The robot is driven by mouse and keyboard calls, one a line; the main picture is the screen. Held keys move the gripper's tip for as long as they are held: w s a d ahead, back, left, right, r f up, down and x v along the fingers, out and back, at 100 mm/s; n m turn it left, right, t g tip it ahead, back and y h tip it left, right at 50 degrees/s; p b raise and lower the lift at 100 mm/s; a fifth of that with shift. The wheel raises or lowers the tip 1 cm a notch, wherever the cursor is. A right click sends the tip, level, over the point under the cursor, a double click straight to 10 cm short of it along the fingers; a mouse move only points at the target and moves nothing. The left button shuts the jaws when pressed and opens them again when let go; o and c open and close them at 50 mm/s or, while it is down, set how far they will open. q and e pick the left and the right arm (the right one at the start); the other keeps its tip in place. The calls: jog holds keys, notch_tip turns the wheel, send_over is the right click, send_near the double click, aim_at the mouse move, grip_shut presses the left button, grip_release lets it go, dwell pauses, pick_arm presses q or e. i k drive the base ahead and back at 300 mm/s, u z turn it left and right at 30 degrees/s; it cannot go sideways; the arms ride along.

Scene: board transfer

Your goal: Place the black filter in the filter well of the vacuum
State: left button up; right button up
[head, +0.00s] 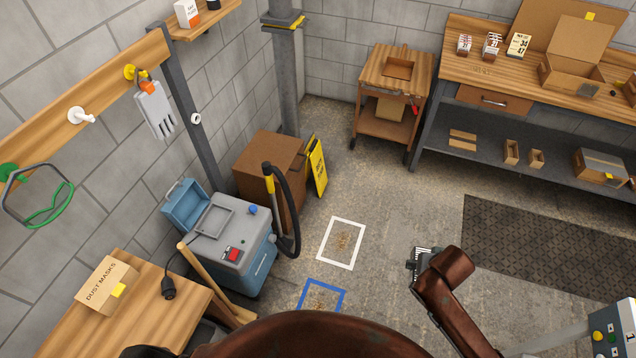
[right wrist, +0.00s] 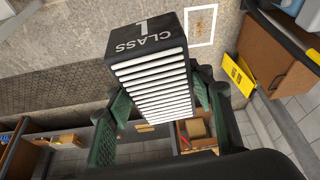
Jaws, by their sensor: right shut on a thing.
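The black filter (right wrist: 155,60), a block with white pleats and the label "CLASS L", is held between the green-padded fingers of my right gripper (right wrist: 160,112). In the head view a small part of the filter (head: 424,253) shows at the end of my right arm, above the open floor. The vacuum (head: 245,245) is a blue and grey box at the left, with its blue lid (head: 183,204) raised. The filter well (head: 212,221) is a framed rectangular opening in its top. My right gripper is well to the right of the vacuum. My left gripper is not in view.
A black hose (head: 291,200) rises at the vacuum's right side. A brown cabinet (head: 268,160) and yellow sign (head: 317,168) stand behind it. A wooden table with a dust mask box (head: 106,284) is at front left. The floor between is open, with white (head: 330,262) and blue outlines.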

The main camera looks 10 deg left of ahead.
aim_at(216, 221)
jog(key=i, duration=3.1)
jog(key=u, duration=4.4)
jog(key=i, duration=0.5)
